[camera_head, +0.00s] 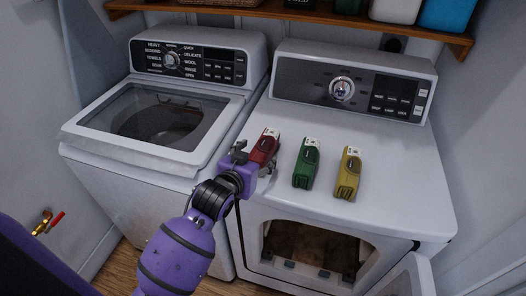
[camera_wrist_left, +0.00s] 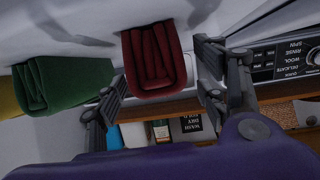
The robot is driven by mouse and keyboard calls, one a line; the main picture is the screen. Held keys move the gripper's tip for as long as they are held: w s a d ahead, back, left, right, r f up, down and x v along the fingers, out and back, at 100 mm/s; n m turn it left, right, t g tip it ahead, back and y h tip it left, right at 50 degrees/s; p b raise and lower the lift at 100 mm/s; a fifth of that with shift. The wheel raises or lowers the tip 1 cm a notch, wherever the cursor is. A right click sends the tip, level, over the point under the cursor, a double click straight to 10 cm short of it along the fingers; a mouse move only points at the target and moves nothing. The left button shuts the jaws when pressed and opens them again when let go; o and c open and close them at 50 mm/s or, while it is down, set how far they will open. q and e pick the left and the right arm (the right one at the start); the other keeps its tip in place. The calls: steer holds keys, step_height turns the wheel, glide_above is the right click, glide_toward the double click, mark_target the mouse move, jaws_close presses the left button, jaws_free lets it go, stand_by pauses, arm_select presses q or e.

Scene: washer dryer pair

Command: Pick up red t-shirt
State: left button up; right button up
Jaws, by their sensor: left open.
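The red t-shirt (camera_head: 265,146) is a folded bundle with a small white tag, lying on the dryer top at the left of a row of three. My left gripper (camera_head: 248,152) is open beside its near left side in the head view, partly hiding it. In the left wrist view the red t-shirt (camera_wrist_left: 152,62) lies ahead, between and beyond the two open fingers (camera_wrist_left: 163,92). Nothing is held. I cannot tell whether a finger touches the shirt. My right gripper is not in view.
A green folded shirt (camera_head: 306,163) and a yellow one (camera_head: 348,173) lie to the right on the dryer (camera_head: 405,200). The washer (camera_head: 110,142) stands at left. The dryer door (camera_head: 408,280) hangs open. A shelf (camera_head: 300,14) with containers runs above.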

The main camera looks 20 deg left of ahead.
arm_select(q)
steer(key=shift+x, duration=1)
steer(key=shift+c, duration=0.3)
steer(key=c, duration=1.2)
steer(key=shift+c, duration=0.4)
steer(key=shift+r, duration=0.1)
steer(key=shift+w+r, duration=0.1)
